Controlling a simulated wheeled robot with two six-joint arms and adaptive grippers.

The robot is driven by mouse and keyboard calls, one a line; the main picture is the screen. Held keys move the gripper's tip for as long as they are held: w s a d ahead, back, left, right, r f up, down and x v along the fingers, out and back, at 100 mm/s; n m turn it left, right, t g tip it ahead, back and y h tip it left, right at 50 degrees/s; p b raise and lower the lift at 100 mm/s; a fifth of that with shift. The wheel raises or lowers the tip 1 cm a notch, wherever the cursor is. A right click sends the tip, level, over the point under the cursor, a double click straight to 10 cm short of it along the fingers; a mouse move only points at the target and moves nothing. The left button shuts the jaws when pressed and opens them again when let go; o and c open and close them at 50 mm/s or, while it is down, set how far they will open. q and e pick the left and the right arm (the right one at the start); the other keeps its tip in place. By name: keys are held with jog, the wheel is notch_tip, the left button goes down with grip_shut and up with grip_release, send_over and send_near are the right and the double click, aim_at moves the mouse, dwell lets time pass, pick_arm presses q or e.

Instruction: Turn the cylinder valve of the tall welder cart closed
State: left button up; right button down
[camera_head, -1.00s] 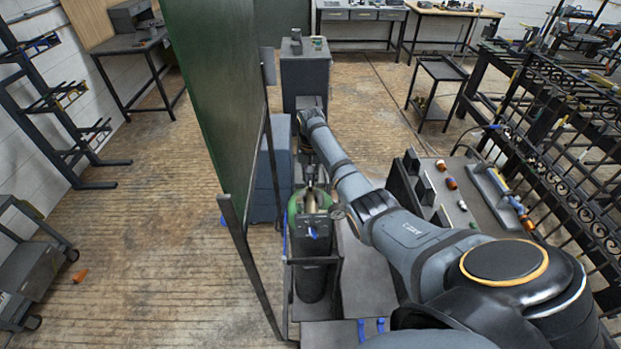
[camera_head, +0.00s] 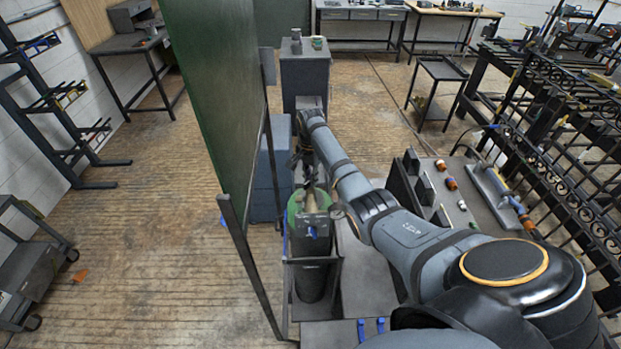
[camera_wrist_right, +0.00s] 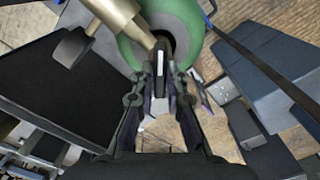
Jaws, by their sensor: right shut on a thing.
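The tall welder cart (camera_head: 337,285) stands at the lower centre of the head view. It carries a gas cylinder (camera_head: 311,281) with a green shoulder, which also shows at the top of the right wrist view (camera_wrist_right: 185,12). A brass fitting (camera_wrist_right: 113,14) sits over the cylinder top. My right gripper (camera_wrist_right: 161,75) reaches the cylinder top and is shut on a small dark piece, apparently the cylinder valve (camera_wrist_right: 161,52). The fingers hide most of the valve. In the head view my right gripper (camera_head: 308,172) is small and partly hidden. My left gripper is out of view.
A green welding screen (camera_head: 215,100) on a dark frame stands close left of the cart. A grey cabinet (camera_head: 305,75) is behind it. A dark table (camera_head: 465,195) with small parts and a wrought-iron gate (camera_head: 560,165) are on the right. The floor at left is mostly clear.

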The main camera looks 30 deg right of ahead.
jog(key=m, duration=0.4)
jog(key=shift+r+m, duration=0.1)
jog(key=shift+m, duration=0.2)
jog(key=m, duration=0.4)
jog(key=shift+m, duration=0.3)
jog(key=shift+w, duration=0.1)
jog(key=c, duration=1.4)
grip_release()
notch_tip(320, 180, up, 12)
